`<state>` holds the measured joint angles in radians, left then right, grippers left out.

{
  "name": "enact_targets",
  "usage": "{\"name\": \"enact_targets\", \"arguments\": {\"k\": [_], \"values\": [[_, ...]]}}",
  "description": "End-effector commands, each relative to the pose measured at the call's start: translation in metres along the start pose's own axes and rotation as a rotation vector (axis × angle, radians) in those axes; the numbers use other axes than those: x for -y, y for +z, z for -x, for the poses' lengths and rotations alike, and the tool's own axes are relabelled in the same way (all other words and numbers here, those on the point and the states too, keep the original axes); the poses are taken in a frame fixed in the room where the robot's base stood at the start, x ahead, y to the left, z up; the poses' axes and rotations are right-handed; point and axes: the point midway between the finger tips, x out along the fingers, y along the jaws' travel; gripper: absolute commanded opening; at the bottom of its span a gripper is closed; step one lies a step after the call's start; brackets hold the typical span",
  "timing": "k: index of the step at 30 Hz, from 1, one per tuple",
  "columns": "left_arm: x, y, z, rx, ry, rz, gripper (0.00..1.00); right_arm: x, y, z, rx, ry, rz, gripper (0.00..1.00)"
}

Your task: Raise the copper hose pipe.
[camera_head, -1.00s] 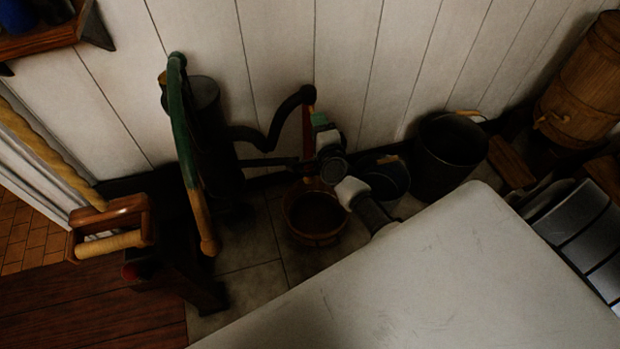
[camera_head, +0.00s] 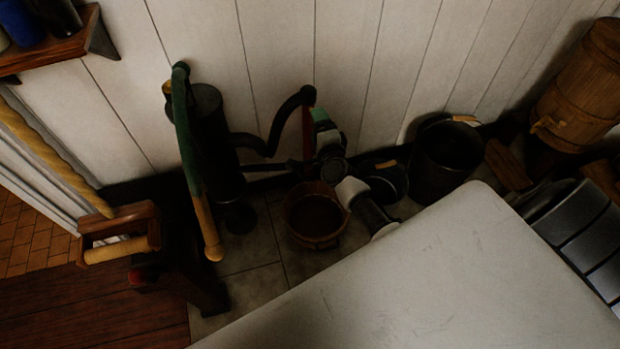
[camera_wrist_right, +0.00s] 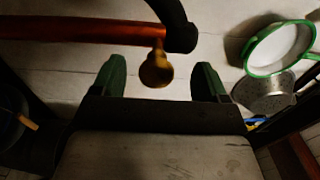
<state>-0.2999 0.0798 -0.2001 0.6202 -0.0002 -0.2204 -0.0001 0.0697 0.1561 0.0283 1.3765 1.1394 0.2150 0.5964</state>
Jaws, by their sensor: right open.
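The copper hose pipe (camera_head: 307,130) shows in the head view as a thin reddish length below the end of a curved black hose (camera_head: 275,135). In the right wrist view the copper pipe (camera_wrist_right: 85,30) runs across the upper left into a black end piece. A small brass knob (camera_wrist_right: 156,68) hangs from it. My right gripper (camera_head: 322,122) is beside the pipe, partly hidden by its own wrist. In the right wrist view its green fingers (camera_wrist_right: 158,80) are open, with the knob between them in the picture; I see no contact. My left gripper is not in view.
A black pump (camera_head: 210,130) with a green and wooden lever stands left of the hose. A wooden tub (camera_head: 315,238) is on the tiles below. A dark bucket (camera_head: 447,160) and a barrel (camera_head: 590,75) stand at right. A pale tabletop (camera_head: 430,290) fills the front.

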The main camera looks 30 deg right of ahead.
Motion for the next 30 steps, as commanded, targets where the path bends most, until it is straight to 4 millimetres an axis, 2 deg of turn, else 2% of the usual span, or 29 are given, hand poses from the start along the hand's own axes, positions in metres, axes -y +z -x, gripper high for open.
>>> {"name": "enact_targets", "arguments": {"k": [24, 30], "values": [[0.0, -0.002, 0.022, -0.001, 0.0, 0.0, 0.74, -0.001, 0.0, 0.097, 0.001, 0.005, 0.001, 0.74], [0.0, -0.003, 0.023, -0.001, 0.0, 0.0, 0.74, -0.001, 0.0, 0.109, 0.001, 0.002, 0.001, 0.74]]}}
